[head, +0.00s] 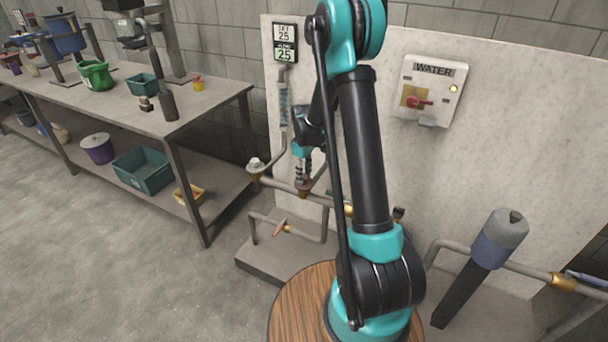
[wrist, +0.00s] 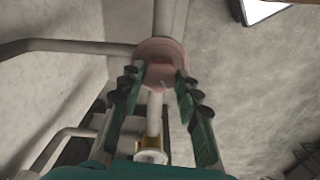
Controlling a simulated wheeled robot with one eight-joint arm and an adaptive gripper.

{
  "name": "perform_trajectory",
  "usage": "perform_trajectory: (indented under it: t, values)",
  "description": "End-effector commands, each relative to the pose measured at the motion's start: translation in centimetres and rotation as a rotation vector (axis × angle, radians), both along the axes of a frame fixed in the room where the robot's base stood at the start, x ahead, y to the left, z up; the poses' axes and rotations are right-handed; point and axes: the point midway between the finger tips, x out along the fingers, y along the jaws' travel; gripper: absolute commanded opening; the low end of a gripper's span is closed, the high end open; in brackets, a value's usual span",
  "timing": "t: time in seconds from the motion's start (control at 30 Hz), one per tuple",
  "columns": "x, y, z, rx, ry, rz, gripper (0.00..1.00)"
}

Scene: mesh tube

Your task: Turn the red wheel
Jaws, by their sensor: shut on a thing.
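The red wheel (wrist: 160,52) is a dull red round knob on a pipe, near the top middle of the wrist view. My gripper (wrist: 157,78) is shut on the wheel, with one finger on each side of it. In the head view, my gripper (head: 302,172) points down at the wheel (head: 304,188) on the pipework by the wall panel. My arm and fingers hide part of the wheel there, so its turned angle cannot be told.
A gauge display (head: 285,43) and a water switch box (head: 431,91) are on the panel. A lower pipe carries a small reddish handle (head: 280,228). A workbench (head: 215,99) with containers stands at the left. Open floor (head: 100,255) lies before it.

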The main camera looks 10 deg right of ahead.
Motion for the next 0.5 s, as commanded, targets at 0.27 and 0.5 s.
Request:
perform_trajectory:
  t: [0.27,0.5]
  values:
    - [0.04,-0.01,0.01,-0.001,-0.001,0.199,0.04]
    - [0.04,-0.01,0.01,-0.001,-0.001,0.303,0.04]
